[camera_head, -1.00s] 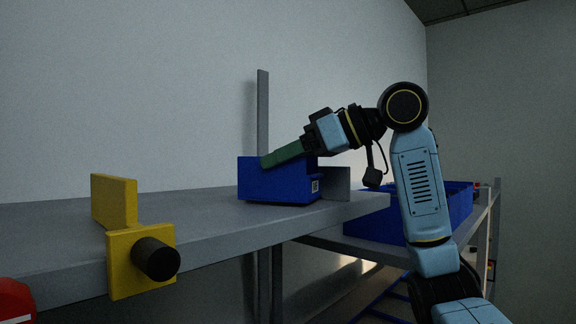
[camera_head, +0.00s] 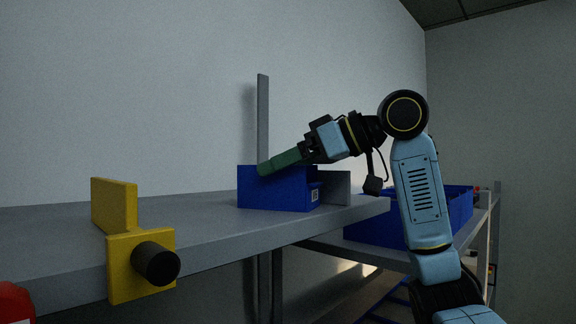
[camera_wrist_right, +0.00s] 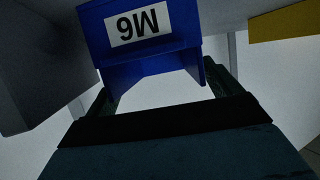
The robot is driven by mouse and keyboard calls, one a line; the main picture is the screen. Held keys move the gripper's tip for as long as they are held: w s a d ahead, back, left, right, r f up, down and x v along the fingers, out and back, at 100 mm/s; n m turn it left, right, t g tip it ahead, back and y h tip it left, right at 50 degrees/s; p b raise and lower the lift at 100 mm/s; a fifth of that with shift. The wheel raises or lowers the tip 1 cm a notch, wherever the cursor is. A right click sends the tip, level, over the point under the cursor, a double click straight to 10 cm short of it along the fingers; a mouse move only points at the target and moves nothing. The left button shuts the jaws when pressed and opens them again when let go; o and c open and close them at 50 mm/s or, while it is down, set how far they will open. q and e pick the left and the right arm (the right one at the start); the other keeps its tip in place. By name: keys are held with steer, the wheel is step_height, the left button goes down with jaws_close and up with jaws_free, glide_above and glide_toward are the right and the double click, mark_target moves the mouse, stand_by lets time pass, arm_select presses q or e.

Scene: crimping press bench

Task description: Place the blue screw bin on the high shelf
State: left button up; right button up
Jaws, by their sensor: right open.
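The blue screw bin (camera_head: 277,190) stands upright on the grey high shelf (camera_head: 215,221), near the shelf's right end. In the right wrist view the bin (camera_wrist_right: 146,56) shows a white label reading M6, upside down. My right gripper (camera_head: 264,168) reaches in from the right with its green fingers at the bin's upper edge. In the wrist view its fingers (camera_wrist_right: 160,86) lie apart at either side of the bin. It is open; whether a finger touches the bin I cannot tell. My left gripper is not in view.
A yellow bracket (camera_head: 116,202) with a black knob is fixed at the shelf's front edge on the left. A grey upright (camera_head: 262,115) stands behind the bin. A larger blue crate (camera_head: 458,210) sits lower right. The shelf between bracket and bin is clear.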

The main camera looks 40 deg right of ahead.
steer(key=v, duration=1.2)
steer(key=shift+b, duration=0.4)
